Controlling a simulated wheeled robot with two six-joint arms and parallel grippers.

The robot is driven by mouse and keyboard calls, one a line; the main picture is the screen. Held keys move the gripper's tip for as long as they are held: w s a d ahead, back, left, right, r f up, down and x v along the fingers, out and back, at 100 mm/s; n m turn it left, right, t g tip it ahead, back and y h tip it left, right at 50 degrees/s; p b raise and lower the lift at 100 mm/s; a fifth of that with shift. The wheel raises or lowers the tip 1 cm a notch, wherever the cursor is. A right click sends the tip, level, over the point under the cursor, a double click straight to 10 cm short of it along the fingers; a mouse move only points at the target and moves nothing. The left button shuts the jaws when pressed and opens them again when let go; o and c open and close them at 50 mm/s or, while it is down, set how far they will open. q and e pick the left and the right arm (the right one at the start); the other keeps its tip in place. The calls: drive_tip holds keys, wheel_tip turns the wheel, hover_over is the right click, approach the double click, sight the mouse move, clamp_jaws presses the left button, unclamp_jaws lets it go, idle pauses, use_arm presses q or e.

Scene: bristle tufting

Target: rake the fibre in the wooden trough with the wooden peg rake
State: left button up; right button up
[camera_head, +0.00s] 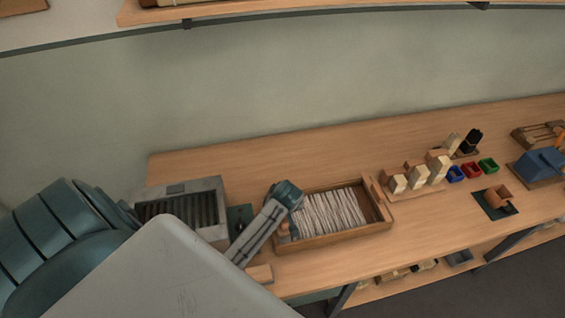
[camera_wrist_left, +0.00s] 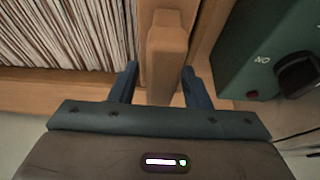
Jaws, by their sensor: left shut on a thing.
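The wooden trough (camera_head: 345,239) lies on the bench. White fibre strands (camera_head: 328,211) fill most of it, and its right end shows bare wood. In the left wrist view the fibre (camera_wrist_left: 60,30) is at the upper left, beside the trough's wooden wall (camera_wrist_left: 45,88). My left gripper (camera_wrist_left: 160,75) is shut on the wooden peg rake (camera_wrist_left: 166,45), with a blue finger on each side of its handle. The rake's pegs are hidden, so I cannot tell whether they touch the fibre. In the head view my arm covers the trough's left end. My right gripper is not in view.
A grey slatted machine (camera_head: 208,190) and a green box (camera_head: 239,215) stand left of the trough; the box's black knob (camera_wrist_left: 298,73) is close to my gripper. Pale blocks (camera_head: 418,176), coloured bins (camera_head: 471,171) and a blue device (camera_head: 540,163) stand to the right. The bench behind the trough is clear.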

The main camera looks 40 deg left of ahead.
use_arm(q)
drive_tip(key=w+d, duration=0.3)
drive_tip(key=w+d+b, duration=0.1)
drive_tip(key=w+d, duration=0.2)
drive_tip(key=w, duration=0.1)
drive_tip(key=w+d+b, duration=0.1)
drive_tip(key=w+d, duration=0.2)
drive_tip(key=w, duration=0.1)
drive_tip(key=shift+d, duration=0.15)
clamp_jaws()
drive_tip(key=w+d+b, duration=0.2)
drive_tip(key=w+d, duration=0.1)
drive_tip(key=w+d+b, duration=0.3)
drive_tip(key=w, duration=0.1)
drive_tip(key=w+d+b, duration=0.2)
drive_tip(key=w+d, duration=0.1)
drive_tip(key=w, duration=0.1)
drive_tip(key=shift+w+d+f+b, duration=0.1)
drive_tip(key=shift+w+d+b, duration=0.1)
drive_tip(key=shift+d+b, duration=0.2)
drive_tip(key=shift+d, duration=0.1)
